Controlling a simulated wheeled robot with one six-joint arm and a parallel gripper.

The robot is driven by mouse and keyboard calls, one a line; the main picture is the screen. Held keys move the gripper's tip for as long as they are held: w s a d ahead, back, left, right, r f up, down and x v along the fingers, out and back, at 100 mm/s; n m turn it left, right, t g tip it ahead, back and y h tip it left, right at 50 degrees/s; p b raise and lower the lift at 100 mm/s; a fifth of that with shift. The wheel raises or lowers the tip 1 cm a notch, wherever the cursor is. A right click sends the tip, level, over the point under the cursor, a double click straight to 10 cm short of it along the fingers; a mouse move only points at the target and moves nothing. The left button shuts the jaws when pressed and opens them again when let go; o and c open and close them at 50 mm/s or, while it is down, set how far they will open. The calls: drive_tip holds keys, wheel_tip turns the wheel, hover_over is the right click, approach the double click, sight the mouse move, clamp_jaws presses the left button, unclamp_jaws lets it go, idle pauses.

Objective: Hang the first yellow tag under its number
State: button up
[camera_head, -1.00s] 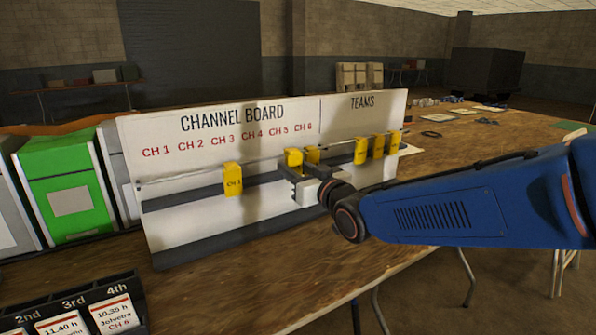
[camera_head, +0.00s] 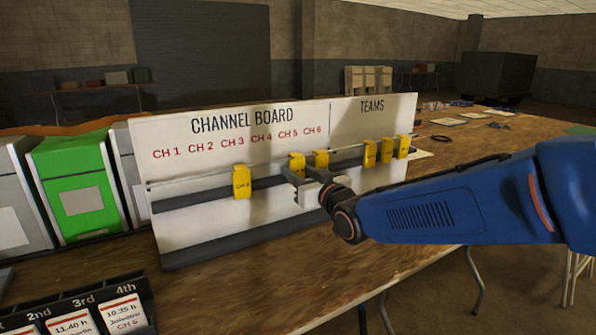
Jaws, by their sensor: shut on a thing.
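The white channel board (camera_head: 210,225) stands on the table with red headings CH 1 to CH 6 and a TEAMS section at right. A yellow tag (camera_head: 241,182) hangs on its rail roughly below CH 3; its small print is hard to read. My gripper (camera_head: 296,174) is in front of the board, shut on a yellow tag (camera_head: 297,163) roughly below CH 5. I cannot tell whether this tag touches the rail. Another yellow tag (camera_head: 321,160) is just right of it, roughly below CH 6, partly hidden by my gripper. Several yellow tags (camera_head: 370,153) hang under TEAMS.
A green box (camera_head: 80,185) and grey boxes stand left of the board. A dark rack with time cards (camera_head: 122,310) is at the lower left. The wooden table (camera_head: 270,275) is clear in front of the board. Small items lie at the far right.

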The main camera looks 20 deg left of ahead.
drive_tip(key=o, duration=1)
drive_tip(key=shift+o, duration=0.2)
drive_tip(key=shift+s+d, duration=0.1)
